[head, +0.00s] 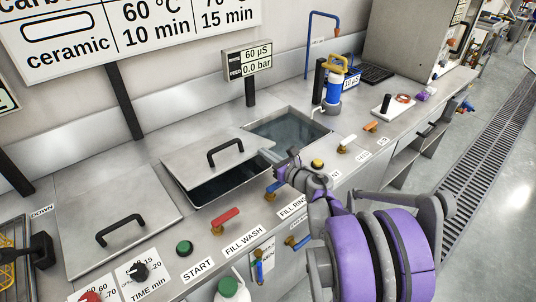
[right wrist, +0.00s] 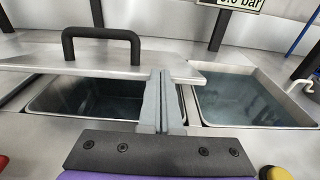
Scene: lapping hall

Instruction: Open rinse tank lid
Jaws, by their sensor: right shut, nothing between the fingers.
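A steel lid (head: 195,160) with a black arched handle (head: 225,151) lies over the back of a sunken middle tank (head: 222,195), whose front part shows open and dark. The lid (right wrist: 130,70) and its handle (right wrist: 101,34) also show in the right wrist view, with the tank opening (right wrist: 90,98) below. My right gripper (head: 267,153) is shut and empty at the lid's right end. In the right wrist view its fingers (right wrist: 164,80) overlap the lid's right end; I cannot tell whether they touch it. My left gripper is not in view.
An uncovered tank of water (head: 290,133) is to the right. Another lid (head: 120,225) lies flat at left. A red-handled valve (head: 225,218), green button (head: 184,248) and yellow button (head: 317,163) line the front.

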